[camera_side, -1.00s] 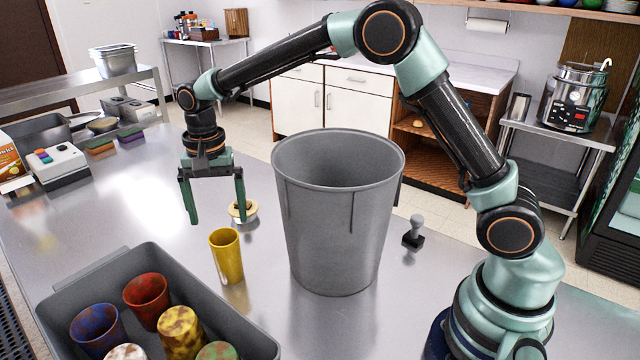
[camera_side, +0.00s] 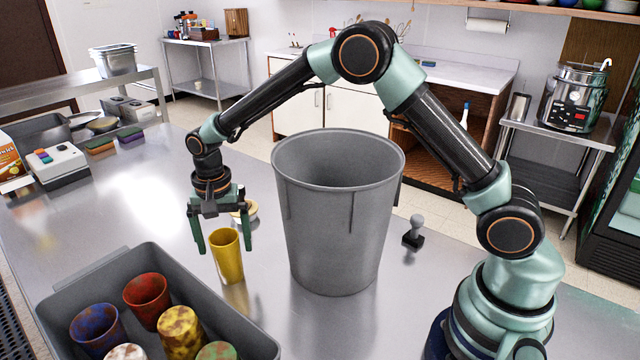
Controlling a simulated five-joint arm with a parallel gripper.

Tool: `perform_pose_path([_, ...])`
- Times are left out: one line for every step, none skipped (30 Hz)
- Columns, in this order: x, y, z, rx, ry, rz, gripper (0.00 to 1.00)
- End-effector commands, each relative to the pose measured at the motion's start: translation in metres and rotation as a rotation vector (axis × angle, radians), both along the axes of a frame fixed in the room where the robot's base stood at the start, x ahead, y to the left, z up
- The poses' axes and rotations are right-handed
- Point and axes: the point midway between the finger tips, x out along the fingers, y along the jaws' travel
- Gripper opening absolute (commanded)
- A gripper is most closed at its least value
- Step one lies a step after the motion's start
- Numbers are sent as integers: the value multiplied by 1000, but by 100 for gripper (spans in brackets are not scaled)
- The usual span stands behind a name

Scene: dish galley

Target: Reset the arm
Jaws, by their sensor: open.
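My gripper (camera_side: 224,249) is open, with its two green fingers pointing down. In this view its fingers show on either side of the upper part of a yellow cup (camera_side: 228,262). The cup stands upright on the steel counter (camera_side: 330,325), left of the large grey bin. I cannot tell whether the fingers are level with the cup in depth, and no contact is clear. Nothing is visibly held.
A tall grey bin (camera_side: 338,230) stands right of my gripper. A grey tub (camera_side: 215,310) at the lower left holds several coloured cups. A small round brush-like item (camera_side: 250,209) lies behind the gripper. A dark stamp-like item (camera_side: 413,240) stands right of the bin.

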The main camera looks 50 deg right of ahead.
Motion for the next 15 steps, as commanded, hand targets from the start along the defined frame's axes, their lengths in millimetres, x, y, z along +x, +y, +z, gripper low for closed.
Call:
perform_pose_path([1, 0, 11, 1, -6, 0, 100])
perform_pose_path([1, 0, 16, 1, -4, 0, 100])
perform_pose_path([1, 0, 24, 1, -6, 0, 100])
perform_pose_path([1, 0, 29, 1, -5, 0, 100])
perform_pose_path([1, 0, 35, 1, -6, 0, 100])
perform_pose_path([1, 0, 42, 1, -5, 0, 100])
perform_pose_path([1, 0, 47, 1, -6, 0, 100])
perform_pose_path([1, 0, 52, 1, -4, 0, 100])
perform_pose_path([1, 0, 60, 1, -6, 0, 100])
perform_pose_path([1, 0, 65, 1, -5, 0, 100])
perform_pose_path([1, 0, 71, 1, -6, 0, 100])
perform_pose_path([1, 0, 78, 1, -4, 0, 100])
perform_pose_path([1, 0, 83, 1, -6, 0, 100])
perform_pose_path([1, 0, 89, 1, -4, 0, 100])
perform_pose_path([1, 0, 96, 1, -5, 0, 100])
